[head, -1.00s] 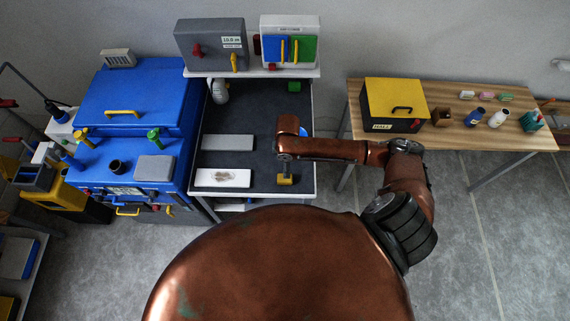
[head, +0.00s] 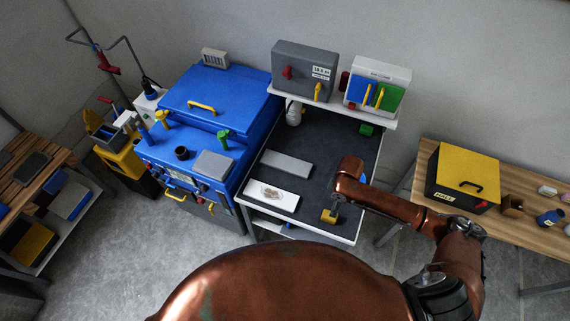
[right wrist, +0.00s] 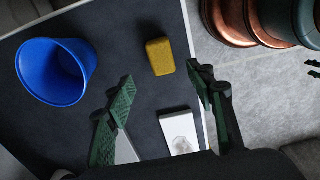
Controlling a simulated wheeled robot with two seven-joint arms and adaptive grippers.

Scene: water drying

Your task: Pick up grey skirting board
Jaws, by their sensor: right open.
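The grey skirting board (head: 287,163) lies flat on the dark top of the workbench (head: 325,155), behind a white board with a brownish stain (head: 272,194). My right gripper (head: 333,210) is over the front right of this bench, to the right of both boards and close to a yellow block (head: 328,217). In the right wrist view my right gripper (right wrist: 160,75) is open and empty, with the yellow block (right wrist: 160,56) beyond its fingertips. The stained white board (right wrist: 180,132) shows between the fingers. A pale strip behind the left finger cannot be identified.
A blue cup (right wrist: 56,72) stands on the bench near the gripper. A large blue machine (head: 215,100) adjoins the bench on the left. Grey (head: 305,72) and white (head: 378,85) boxes stand on the shelf behind. A yellow-topped box (head: 463,178) is on the right table.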

